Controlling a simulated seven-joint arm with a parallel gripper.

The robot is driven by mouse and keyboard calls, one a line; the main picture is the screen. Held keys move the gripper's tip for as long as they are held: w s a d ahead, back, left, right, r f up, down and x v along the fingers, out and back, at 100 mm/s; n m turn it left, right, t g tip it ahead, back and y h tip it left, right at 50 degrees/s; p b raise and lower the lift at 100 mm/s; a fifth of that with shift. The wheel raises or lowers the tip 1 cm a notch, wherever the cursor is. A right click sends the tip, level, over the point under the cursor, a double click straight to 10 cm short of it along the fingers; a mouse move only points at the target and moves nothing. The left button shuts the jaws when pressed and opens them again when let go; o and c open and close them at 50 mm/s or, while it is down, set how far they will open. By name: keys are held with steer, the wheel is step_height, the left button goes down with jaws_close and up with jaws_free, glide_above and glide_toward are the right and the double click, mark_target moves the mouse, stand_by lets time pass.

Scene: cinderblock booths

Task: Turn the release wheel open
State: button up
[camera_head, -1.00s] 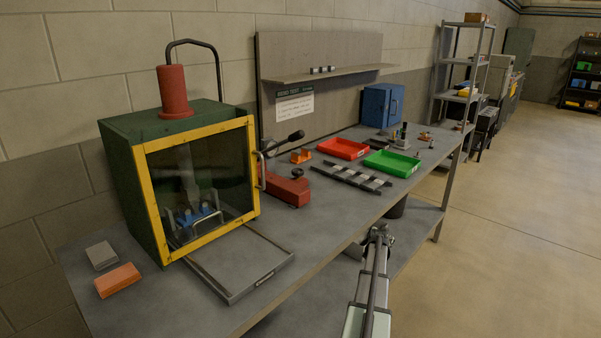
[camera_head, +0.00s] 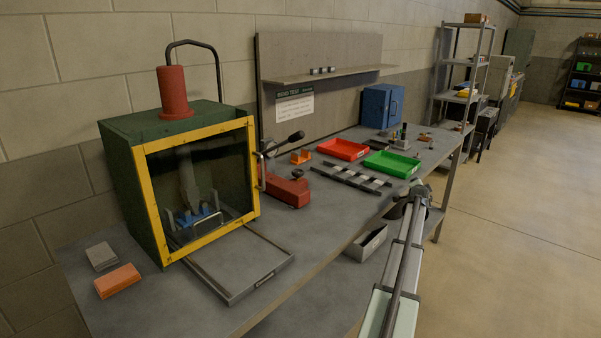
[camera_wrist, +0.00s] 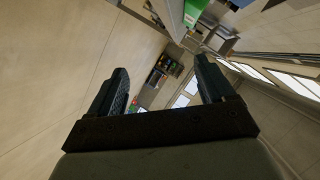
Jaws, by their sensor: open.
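A red pump unit (camera_head: 286,192) sits on the bench right of a green press box with a yellow frame (camera_head: 142,190). A small dark knob (camera_head: 297,173) on the pump looks like the release wheel; its turn position is too small to tell. A black-tipped lever (camera_head: 283,143) rises above the pump. My gripper (camera_head: 419,190) is off the bench's front edge, far to the right of the pump and apart from everything. In the wrist view its two dark fingers (camera_wrist: 162,72) are spread with nothing between them. The wheel is not recognisable there.
The bench (camera_head: 330,232) carries a red tray (camera_head: 343,149), a green tray (camera_head: 392,164), a slatted rack (camera_head: 350,178) and a blue cabinet (camera_head: 382,106). A pull-out plate (camera_head: 235,265) lies before the box. A grey bin (camera_head: 367,243) is below the bench. Floor at right is clear.

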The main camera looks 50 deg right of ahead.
steer(key=w+a+r+m+t+y, duration=0.1)
steer(key=w+a+r+m, duration=0.1)
steer(key=w, duration=0.4)
steer(key=w+a+r+m+t+y, duration=0.1)
steer(key=w+a+r+m, duration=0.2)
steer(key=w, duration=0.3)
steer(key=w+a+r+m+t, duration=0.2)
steer(key=w+a+r+m, duration=0.1)
steer(key=w, duration=0.3)
steer(key=shift+w+a+r+y, duration=0.2)
steer(key=shift+r+y, duration=0.05)
steer(key=shift+y, duration=0.15)
steer(key=w+a+f+m+t+y, duration=0.1)
steer(key=w+a+f+t+y, duration=0.15)
steer(key=w+a+y, duration=0.3)
steer(key=t+y, duration=0.3)
steer(key=y, duration=0.5)
glide_toward(299, 171)
steer(key=shift+n, duration=0.3)
steer(key=x, duration=0.9)
steer(key=shift+a, duration=0.15)
steer(key=c, duration=1.1)
